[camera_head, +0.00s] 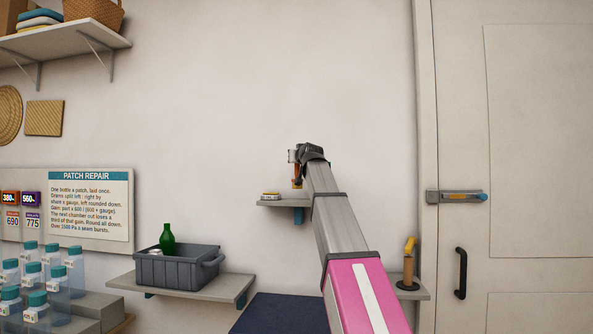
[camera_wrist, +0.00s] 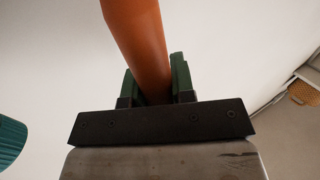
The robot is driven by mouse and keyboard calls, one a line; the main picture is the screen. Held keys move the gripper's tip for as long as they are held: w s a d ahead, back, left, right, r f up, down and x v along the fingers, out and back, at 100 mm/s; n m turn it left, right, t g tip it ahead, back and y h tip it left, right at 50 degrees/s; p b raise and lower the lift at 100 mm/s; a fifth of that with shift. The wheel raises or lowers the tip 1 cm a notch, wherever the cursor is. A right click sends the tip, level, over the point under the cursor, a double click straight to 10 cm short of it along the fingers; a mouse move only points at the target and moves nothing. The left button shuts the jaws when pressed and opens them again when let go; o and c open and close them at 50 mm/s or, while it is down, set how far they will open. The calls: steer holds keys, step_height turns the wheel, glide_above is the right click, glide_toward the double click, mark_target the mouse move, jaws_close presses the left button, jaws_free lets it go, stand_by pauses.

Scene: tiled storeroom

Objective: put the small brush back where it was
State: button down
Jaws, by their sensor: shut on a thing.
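My gripper (camera_head: 295,157) is shut on the small brush (camera_head: 296,172), which hangs roughly upright with a yellowish lower end over the small wall shelf (camera_head: 272,203). Whether that end touches the shelf, I cannot tell. In the wrist view the brush's orange handle (camera_wrist: 139,40) lies between the green finger pads (camera_wrist: 156,88); its other parts are out of that view.
A grey crate (camera_head: 178,268) with a green bottle (camera_head: 167,240) stands on a lower left shelf. A yellow-topped object (camera_head: 408,262) stands on the right shelf beside the door. Several teal-capped bottles (camera_head: 53,272) stand lower left.

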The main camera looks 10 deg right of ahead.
mark_target(297, 167)
steer(key=shift+w+d+f, duration=0.15)
steer(key=shift+d+f, duration=0.1)
steer(key=shift+f, duration=2.05)
steer(key=c, duration=1)
jaws_free()
steer(key=shift+o, duration=0.2)
steer(key=shift+r, duration=0.2)
steer(key=s+d, duration=0.2)
steer(key=s, duration=1)
steer(key=shift+w, duration=0.1)
